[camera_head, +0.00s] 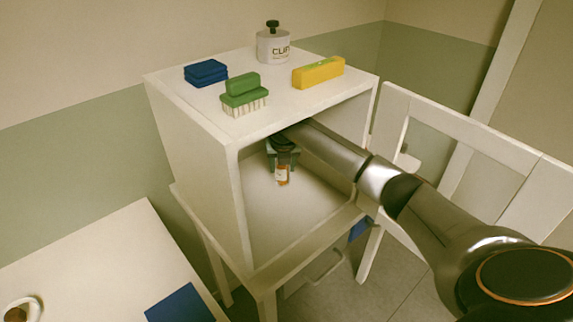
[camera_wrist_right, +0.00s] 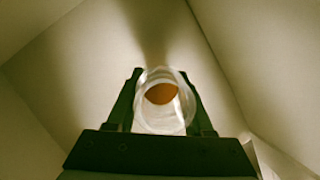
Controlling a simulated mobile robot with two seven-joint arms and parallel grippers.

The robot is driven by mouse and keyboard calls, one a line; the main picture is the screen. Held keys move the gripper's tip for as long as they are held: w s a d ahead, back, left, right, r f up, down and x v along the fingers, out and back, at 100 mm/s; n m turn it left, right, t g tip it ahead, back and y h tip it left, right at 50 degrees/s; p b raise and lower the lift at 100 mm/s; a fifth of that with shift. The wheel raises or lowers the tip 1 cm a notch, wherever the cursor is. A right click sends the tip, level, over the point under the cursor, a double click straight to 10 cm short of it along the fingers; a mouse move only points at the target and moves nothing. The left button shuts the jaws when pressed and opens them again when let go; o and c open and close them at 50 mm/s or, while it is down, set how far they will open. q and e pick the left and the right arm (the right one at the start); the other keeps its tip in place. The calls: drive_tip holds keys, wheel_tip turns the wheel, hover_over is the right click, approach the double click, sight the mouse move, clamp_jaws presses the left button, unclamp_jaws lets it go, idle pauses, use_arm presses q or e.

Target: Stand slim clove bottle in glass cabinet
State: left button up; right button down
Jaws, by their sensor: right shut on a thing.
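The slim clove bottle (camera_head: 282,176), small with orange-brown contents and a pale label, is inside the white glass cabinet (camera_head: 193,140). My right gripper (camera_head: 283,160) reaches in through the open front and is shut on the bottle. In the right wrist view the bottle (camera_wrist_right: 162,108) looks clear with an orange-brown patch, between the two dark fingers (camera_wrist_right: 165,110). I cannot tell whether its base touches the cabinet floor (camera_head: 300,215). The cabinet door (camera_head: 470,150) stands open to the right. My left gripper is out of view.
A white table (camera_head: 100,260) at lower left holds a cup (camera_head: 22,309) and a blue mat (camera_head: 180,304). The cabinet floor around the bottle looks clear.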

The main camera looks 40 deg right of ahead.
drive_tip(key=shift+a, duration=0.2)
drive_tip(key=shift+f, duration=0.15)
drive_tip(key=shift+c, duration=1.4)
unclamp_jaws()
